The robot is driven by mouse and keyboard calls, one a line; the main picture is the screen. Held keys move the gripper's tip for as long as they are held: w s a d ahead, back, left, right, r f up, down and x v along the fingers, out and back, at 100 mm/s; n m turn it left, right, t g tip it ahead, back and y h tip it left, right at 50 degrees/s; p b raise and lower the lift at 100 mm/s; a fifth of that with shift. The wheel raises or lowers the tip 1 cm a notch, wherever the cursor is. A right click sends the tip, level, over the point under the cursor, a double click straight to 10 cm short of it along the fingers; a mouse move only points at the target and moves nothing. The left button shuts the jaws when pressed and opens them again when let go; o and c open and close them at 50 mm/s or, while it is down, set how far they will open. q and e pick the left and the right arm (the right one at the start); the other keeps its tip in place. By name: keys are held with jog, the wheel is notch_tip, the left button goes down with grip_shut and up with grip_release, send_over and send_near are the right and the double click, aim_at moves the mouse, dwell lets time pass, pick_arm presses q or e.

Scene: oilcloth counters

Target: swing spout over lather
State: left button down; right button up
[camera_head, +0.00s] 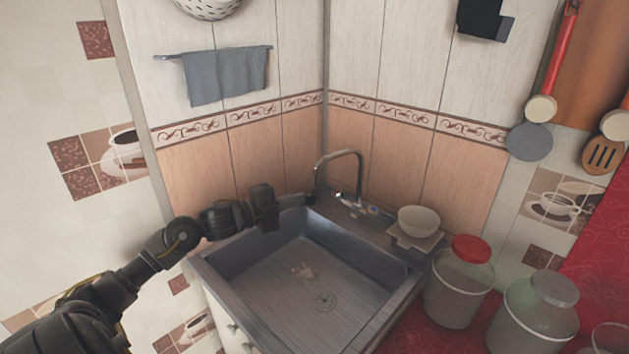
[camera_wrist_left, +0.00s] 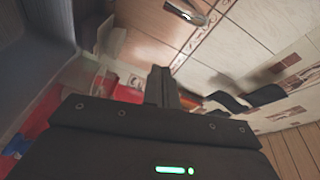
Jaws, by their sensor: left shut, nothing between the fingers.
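The metal tap's spout (camera_head: 340,153) rises at the back corner of the sink and arches left, with its end pointing down near the sink's back left edge. A pale patch of lather (camera_head: 304,272) lies on the sink floor, in front of and below the spout, left of the drain. My left gripper (camera_head: 307,199) is shut and empty, reaching in from the left beside the spout's end; I cannot tell whether they touch. Its fingers show in the left wrist view (camera_wrist_left: 162,88), with a shiny metal piece at the top that may be the tap. My right gripper is out of view.
The steel sink (camera_head: 225,272) has raised rims. A white bowl (camera_head: 419,220) stands right of the tap. Red-lidded (camera_head: 472,249) and grey-lidded (camera_head: 555,289) jars stand on the red counter at right. A grey towel (camera_head: 226,76) hangs above. The basin's inside is clear of obstacles.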

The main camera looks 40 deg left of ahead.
pick_arm(q)
jog(key=m, duration=0.2)
jog(key=shift+w+a+r+m, duration=0.15)
jog(key=shift+m, duration=0.15)
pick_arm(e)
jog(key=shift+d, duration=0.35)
